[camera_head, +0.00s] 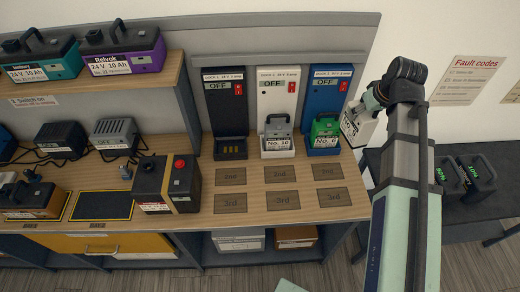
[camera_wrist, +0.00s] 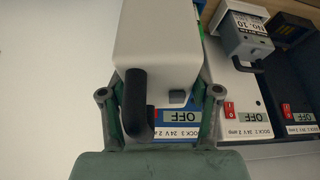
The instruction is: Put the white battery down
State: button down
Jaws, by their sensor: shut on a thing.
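The white battery (camera_head: 357,124) hangs from my gripper (camera_head: 370,103), to the right of the blue dock in the head view. It is tilted, above the gap between the bench and the dark side table. In the wrist view the white battery (camera_wrist: 155,45) lies between the two fingers, its dark handle (camera_wrist: 137,105) near them. My gripper is shut on it; the exact contact is partly hidden. Below the docks, the wooden bench (camera_head: 340,235) has several bare brown plates marked 2nd and 3rd (camera_head: 231,176).
The black dock (camera_head: 225,100) is empty. The white dock (camera_head: 278,95) holds a grey battery (camera_head: 278,138), and the blue dock (camera_head: 327,90) a green one (camera_head: 325,132). The dark side table (camera_head: 455,217) carries black batteries (camera_head: 480,175). A red-buttoned box (camera_head: 167,184) stands left of the plates.

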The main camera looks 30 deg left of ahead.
jog(key=s+a+r+n+g+b, duration=0.1)
jog(key=s+a+n+g+b, duration=0.3)
jog(key=a, duration=1)
jog(key=s+a+r+n+y+b, duration=0.15)
jog(key=s+a+n, duration=0.45)
jog(key=a, duration=0.8)
jog(key=s+a+r+n+g+h+b, duration=0.15)
jog(key=s+a+n+b, duration=0.35)
jog(key=a, duration=0.9)
notch_tip(320, 180, down, 19)
jog(key=y+p, duration=0.1)
jog(key=p, duration=0.4)
jog(key=shift+w+d+f+n, duration=0.2)
jog(key=shift+w+n, duration=0.2)
jog(key=shift+w, duration=0.05)
jog(key=shift+f, duration=0.1)
jog(key=shift+c, duration=1.2)
grip_release()
jog(key=b+v, duration=0.1)
jog(key=v, duration=0.6)
jog(key=shift+r+b, duration=0.35)
jog(key=shift+d, duration=0.15)
